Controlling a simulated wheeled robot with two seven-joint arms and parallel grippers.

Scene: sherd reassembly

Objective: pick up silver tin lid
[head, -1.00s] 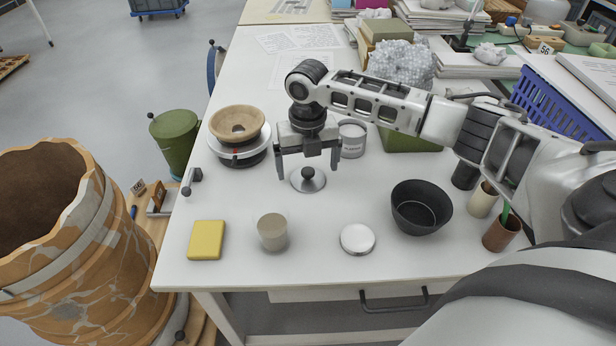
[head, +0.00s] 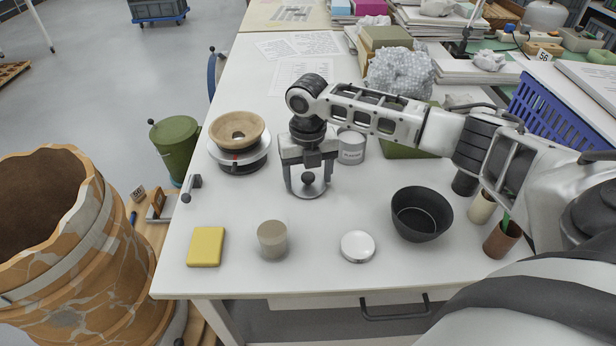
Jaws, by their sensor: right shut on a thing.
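The silver tin lid (head: 312,190) is a round grey disc with a black knob, at the middle of the white table in the head view. My right gripper (head: 308,179) is over it from above, pointing down, with its fingers on either side of the knob and shut on the lid. The fingers and knob hide part of the disc. The lid is at or very near the table top; I cannot tell whether there is a gap. My left gripper is not in view.
A grey labelled tin (head: 351,147) stands just behind my right gripper. A wooden bowl (head: 237,130) on a round stand is to the left. In front are a yellow block (head: 206,246), a beige cup (head: 272,240), a round silver-white tin (head: 357,247) and a black bowl (head: 421,214).

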